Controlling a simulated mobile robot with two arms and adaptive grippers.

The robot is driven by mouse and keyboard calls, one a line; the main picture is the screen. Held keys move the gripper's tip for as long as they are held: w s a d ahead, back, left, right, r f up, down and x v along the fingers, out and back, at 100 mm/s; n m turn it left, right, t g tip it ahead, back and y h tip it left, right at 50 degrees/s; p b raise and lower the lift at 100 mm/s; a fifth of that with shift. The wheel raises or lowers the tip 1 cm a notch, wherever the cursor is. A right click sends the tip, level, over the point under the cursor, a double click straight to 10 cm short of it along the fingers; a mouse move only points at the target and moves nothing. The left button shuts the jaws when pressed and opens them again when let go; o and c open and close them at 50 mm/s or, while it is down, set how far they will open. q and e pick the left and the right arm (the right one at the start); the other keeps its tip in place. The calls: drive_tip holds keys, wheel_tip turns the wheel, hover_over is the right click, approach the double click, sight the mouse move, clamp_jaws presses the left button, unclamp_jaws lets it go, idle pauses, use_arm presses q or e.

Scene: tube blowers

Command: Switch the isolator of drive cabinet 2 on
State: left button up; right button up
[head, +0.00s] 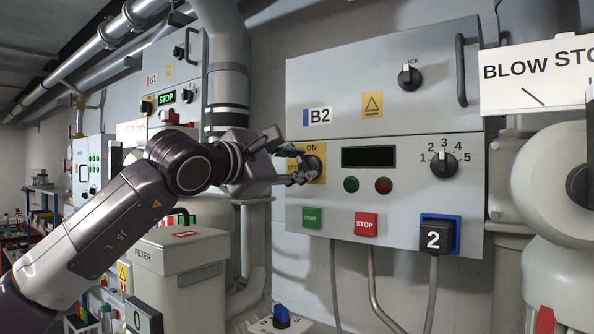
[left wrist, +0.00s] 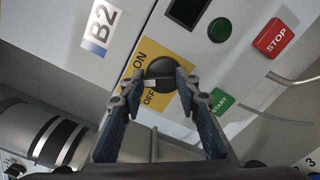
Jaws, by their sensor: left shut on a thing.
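Drive cabinet 2 is the grey cabinet (head: 400,95) with a B2 label, also in the left wrist view (left wrist: 128,22). Its isolator is a black rotary knob (left wrist: 160,67) on a yellow plate (left wrist: 184,42) marked ON and OFF. My left gripper (head: 302,166) reaches it from the left and is shut on the knob. In the left wrist view the fingertips (left wrist: 158,83) sit on either side of it. The cabinet's display (head: 368,157) is dark. My right gripper is not in view.
Below the isolator are a green START button (head: 312,218) and a red STOP button (head: 366,225). A selector dial (head: 443,164) and a blue-framed plug (head: 437,236) are to the right. A filter box (head: 180,250) stands below my left arm. Cabinet B1 (head: 180,65) is behind it.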

use_arm(q)
drive_tip(key=m, duration=0.5)
drive_tip(key=shift+s+d, duration=0.1)
drive_tip(key=shift+m, duration=0.7)
drive_tip(key=o, duration=1.2)
drive_tip(key=shift+d, duration=0.1)
drive_tip(key=shift+c, duration=0.2)
drive_tip(key=shift+s, duration=0.1)
drive_tip(key=v, duration=1.1)
drive_tip(key=shift+s+a, duration=0.25)
drive_tip(key=shift+a, duration=0.05)
drive_tip(key=shift+f, duration=0.1)
